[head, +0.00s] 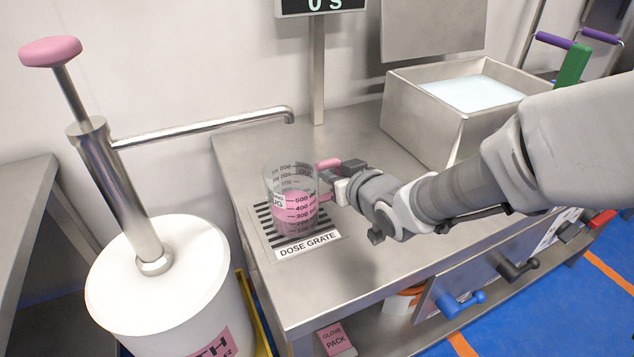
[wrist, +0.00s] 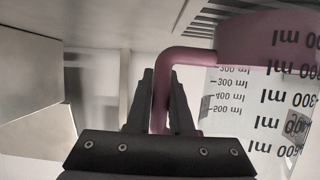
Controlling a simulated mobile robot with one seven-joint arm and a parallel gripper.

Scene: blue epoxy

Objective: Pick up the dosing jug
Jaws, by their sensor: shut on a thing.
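The dosing jug (head: 289,205) is a clear measuring jug with printed ml marks and pink contents. It stands upright on the dose grate (head: 267,232) in the head view. Its pink handle (wrist: 161,88) shows between my fingers in the wrist view, with the jug's marked wall (wrist: 285,110) to the right. My gripper (head: 334,184) is at the right side of the jug. In the wrist view my gripper (wrist: 160,100) is shut on the handle. In the head view, part of the handle is hidden by my gripper.
A white drum (head: 160,290) with a pink-knobbed pump (head: 120,190) stands left; its spout (head: 210,128) reaches over the steel table (head: 345,255) behind the jug. A steel bin (head: 430,110) with pale contents stands at back right. A display post (head: 317,75) rises behind.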

